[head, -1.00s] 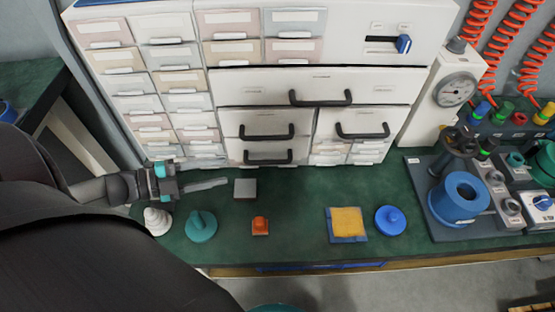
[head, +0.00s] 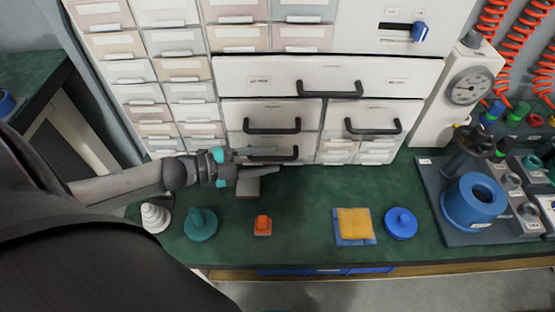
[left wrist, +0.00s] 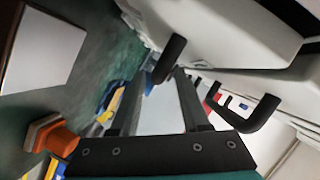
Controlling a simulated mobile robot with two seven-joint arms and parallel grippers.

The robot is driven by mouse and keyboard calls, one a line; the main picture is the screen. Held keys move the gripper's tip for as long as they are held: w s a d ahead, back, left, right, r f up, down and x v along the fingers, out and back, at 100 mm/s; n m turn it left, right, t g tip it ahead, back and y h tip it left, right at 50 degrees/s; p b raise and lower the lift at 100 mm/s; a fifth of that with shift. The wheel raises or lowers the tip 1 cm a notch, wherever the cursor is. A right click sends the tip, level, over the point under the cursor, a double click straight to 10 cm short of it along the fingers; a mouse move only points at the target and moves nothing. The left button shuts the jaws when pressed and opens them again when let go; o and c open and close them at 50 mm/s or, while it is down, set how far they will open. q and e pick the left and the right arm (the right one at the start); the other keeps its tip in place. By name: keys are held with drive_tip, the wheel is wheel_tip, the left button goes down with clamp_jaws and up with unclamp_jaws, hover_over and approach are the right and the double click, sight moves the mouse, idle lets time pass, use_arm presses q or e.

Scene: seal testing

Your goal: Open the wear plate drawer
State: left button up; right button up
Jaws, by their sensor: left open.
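The white cabinet holds a wide drawer (head: 275,82) with a black handle (head: 330,89). Below it are an upper-left drawer with a black handle (head: 272,126), a lower-left drawer with a black handle (head: 283,156) and a right drawer with a black handle (head: 373,128). All look shut. The labels are too small to read, so I cannot tell which is the wear plate drawer. My left gripper (head: 277,156) is open, in front of the lower-left handle and partly hiding it. In the left wrist view its fingers (left wrist: 157,85) stand apart near one black handle (left wrist: 170,58); contact is unclear. My right gripper is out of view.
A grey block (head: 248,187) lies just below my left gripper.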

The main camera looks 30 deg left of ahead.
use_arm(q)
drive_tip(key=shift+b+x, duration=0.4)
drive_tip(key=shift+x, duration=1)
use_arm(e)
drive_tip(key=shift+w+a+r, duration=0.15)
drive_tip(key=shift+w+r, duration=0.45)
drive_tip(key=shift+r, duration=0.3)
use_arm(q)
drive_tip(key=shift+c, duration=0.2)
clamp_jaws()
